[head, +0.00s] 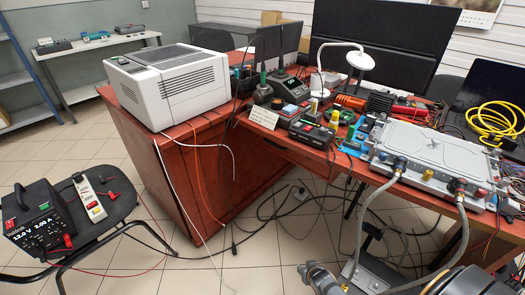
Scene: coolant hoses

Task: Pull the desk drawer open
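The reddish-brown wooden desk (182,180) stands left of the middle in the head view, with a cabinet under its left end. Several cables hang down over these faces. My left gripper is not in view.
A white boxy machine (166,84) stands on the cabinet end. Tools and a silver unit (432,150) with grey hoses crowd the right desktop. A black chair (88,215) holds a power supply (38,219) at left. Cables lie across the tiled floor before the desk.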

